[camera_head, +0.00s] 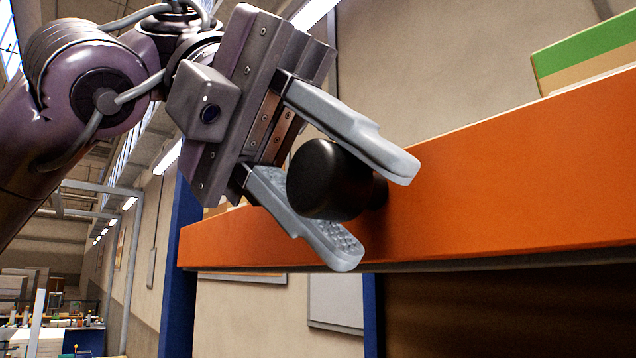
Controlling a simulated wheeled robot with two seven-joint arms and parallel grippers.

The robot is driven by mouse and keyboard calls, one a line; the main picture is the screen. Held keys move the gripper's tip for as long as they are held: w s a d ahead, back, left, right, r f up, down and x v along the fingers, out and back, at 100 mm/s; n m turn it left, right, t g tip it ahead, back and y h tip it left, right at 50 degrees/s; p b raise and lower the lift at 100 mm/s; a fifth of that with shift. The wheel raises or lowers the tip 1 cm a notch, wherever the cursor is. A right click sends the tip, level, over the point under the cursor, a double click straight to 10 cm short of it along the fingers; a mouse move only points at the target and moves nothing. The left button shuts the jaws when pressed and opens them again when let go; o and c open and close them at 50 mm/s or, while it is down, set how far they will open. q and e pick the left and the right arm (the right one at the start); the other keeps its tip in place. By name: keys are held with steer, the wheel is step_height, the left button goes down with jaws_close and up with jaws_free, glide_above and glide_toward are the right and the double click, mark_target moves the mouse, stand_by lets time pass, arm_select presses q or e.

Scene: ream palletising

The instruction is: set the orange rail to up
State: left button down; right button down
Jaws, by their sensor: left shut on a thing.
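The orange rail (510,185) runs across the right half of the view, from a blue upright on the left to the right edge. A round black knob (328,182) sticks out from its front face near the left end. My left gripper (374,212) comes in from the upper left and is shut on the black knob, one finger above it and one below. The fingertips reach close to the rail's face; I cannot tell whether they touch it. My right gripper is not in view.
Blue uprights (182,265) stand below and behind the rail. A box with a green and tan side (590,55) sits above the rail at the upper right. A cluttered blue bench (85,340) is far off at the lower left.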

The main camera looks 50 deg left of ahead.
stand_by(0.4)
arm_select(q)
steer(key=c, duration=1)
jaws_free()
steer(key=shift+w, duration=0.1)
steer(key=v, duration=0.7)
steer(key=shift+a+r, duration=0.3)
